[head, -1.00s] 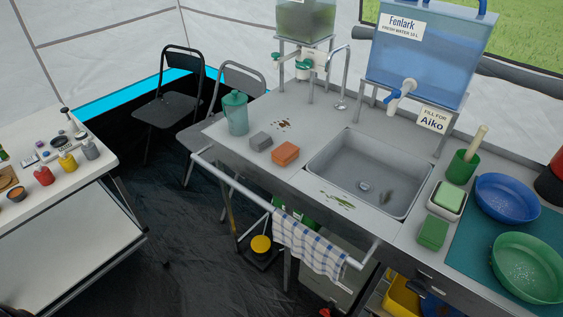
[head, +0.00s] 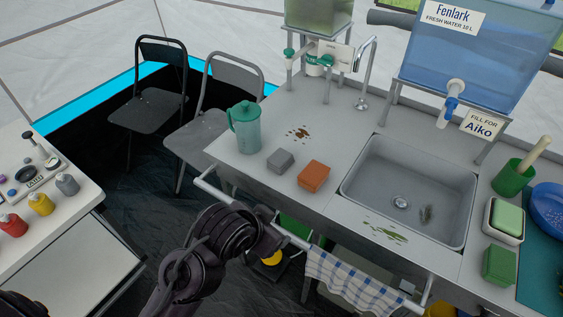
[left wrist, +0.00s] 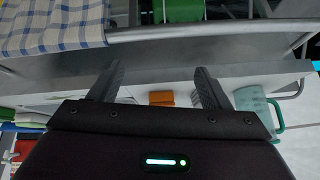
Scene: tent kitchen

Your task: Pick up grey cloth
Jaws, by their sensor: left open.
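The grey cloth (head: 280,161) is a small folded block on the steel counter, left of an orange cloth (head: 314,176). My left arm reaches up from the bottom in the head view, with its gripper end in front of the counter's front rail, nearer to me than the grey cloth. In the left wrist view my left gripper (left wrist: 160,76) is open, its two fingers wide apart with nothing between them. The orange cloth (left wrist: 161,98) shows beyond the fingers there; the grey cloth is mostly hidden by a finger. My right gripper is not in view.
A teal jug (head: 245,128) stands left of the grey cloth. The sink (head: 405,190) is to the right. A front rail (head: 235,211) with a checked towel (head: 352,280) runs along the counter's edge. A brown stain (head: 299,134) lies behind the cloths.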

